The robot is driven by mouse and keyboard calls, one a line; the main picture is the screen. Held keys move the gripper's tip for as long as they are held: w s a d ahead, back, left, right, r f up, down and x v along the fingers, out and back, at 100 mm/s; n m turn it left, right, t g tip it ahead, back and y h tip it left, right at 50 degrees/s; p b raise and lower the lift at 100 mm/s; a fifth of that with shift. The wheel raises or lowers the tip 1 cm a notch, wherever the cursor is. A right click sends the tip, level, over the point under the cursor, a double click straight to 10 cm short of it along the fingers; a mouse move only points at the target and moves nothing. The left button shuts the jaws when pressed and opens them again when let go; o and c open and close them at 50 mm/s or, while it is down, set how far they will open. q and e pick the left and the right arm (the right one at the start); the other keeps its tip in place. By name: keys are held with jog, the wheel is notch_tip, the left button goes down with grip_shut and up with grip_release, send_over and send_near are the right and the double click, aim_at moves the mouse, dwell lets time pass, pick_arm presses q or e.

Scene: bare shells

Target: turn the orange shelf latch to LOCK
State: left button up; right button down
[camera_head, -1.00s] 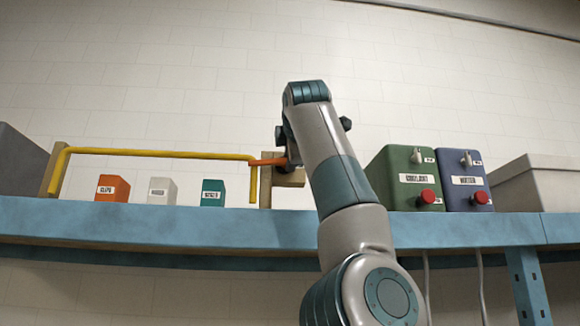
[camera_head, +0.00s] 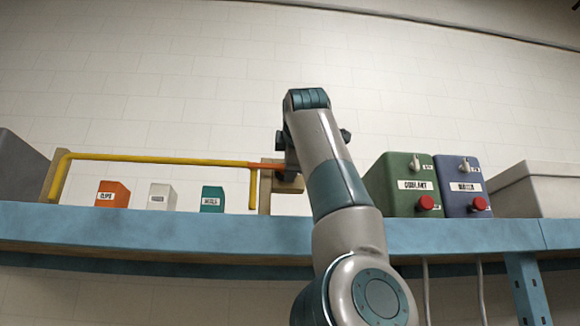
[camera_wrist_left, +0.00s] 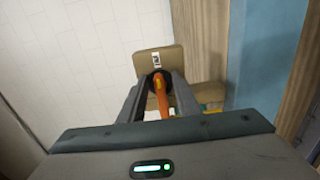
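The orange latch (camera_head: 268,165) is a short lever on a wooden block (camera_head: 265,197) at the right end of a yellow bar (camera_head: 160,159). In the head view it lies nearly level, its free end pointing left. In the left wrist view the latch (camera_wrist_left: 162,98) sits between the fingers of my left gripper (camera_wrist_left: 160,88), with one finger on each side and some gap apparent. The fingers look apart; contact is hard to judge. A small plate (camera_wrist_left: 155,60) is by the pivot, its marking unreadable. In the head view my arm hides the pivot. My right gripper is out of view.
Orange (camera_head: 112,194), white (camera_head: 162,197) and teal (camera_head: 212,199) boxes stand on the blue shelf (camera_head: 150,229) behind the bar. Green (camera_head: 402,185) and blue (camera_head: 463,186) boxes with red knobs stand right of my arm. A grey bin (camera_head: 540,190) is at far right.

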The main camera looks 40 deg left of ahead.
pick_arm(q)
jog(key=shift+s, duration=0.1)
